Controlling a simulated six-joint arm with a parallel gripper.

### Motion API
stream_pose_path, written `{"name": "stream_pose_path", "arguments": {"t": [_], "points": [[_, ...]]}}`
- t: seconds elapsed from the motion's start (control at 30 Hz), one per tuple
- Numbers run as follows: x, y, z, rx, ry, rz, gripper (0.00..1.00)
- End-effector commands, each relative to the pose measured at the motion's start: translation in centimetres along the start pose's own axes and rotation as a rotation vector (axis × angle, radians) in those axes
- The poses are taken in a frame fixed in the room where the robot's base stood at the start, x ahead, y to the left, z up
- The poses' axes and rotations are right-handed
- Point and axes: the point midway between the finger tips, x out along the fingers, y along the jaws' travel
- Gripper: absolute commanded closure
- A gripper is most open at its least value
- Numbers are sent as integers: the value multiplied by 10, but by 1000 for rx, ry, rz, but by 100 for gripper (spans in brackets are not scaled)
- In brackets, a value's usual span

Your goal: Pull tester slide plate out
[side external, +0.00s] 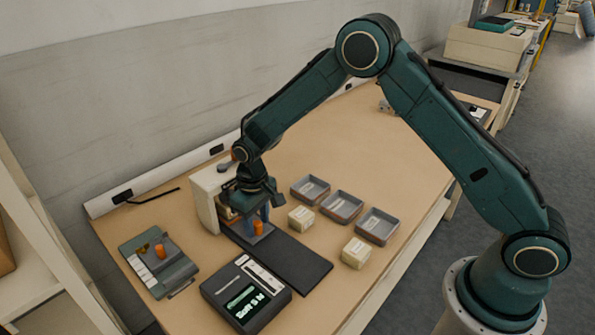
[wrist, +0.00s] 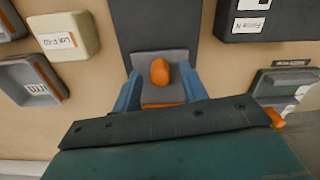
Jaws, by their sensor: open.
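The tester (side external: 204,194) is a cream housing near the wall, with a long dark base strip (side external: 290,260) running out from it. A small grey slide plate (wrist: 147,63) with an upright orange knob (side external: 258,227) lies at the housing end of the strip; the knob also shows in the wrist view (wrist: 160,71). My gripper (side external: 257,213) is low over the plate. In the wrist view its two blue fingers (wrist: 161,80) stand open, one on each side of the knob, with visible gaps. My wrist hides part of the housing and the plate's rear.
A dark display box (side external: 246,294) reading "Soft N" stands beside the strip. A grey-green device (side external: 158,263) with another orange knob lies at left. Grey trays (side external: 342,206) and cream blocks (side external: 356,252) lie to the right. The strip's outer length is clear.

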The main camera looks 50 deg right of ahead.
Motion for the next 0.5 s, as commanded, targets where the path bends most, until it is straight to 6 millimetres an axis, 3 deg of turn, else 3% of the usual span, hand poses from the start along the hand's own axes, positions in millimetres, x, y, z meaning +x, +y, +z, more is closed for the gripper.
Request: {"name": "stream_pose_path", "arguments": {"t": [0.2,0.43,0.5], "points": [[0,0,0,0,0,0,57],[0,0,0,0,0,0,100],[0,0,0,0,0,0,100]]}}
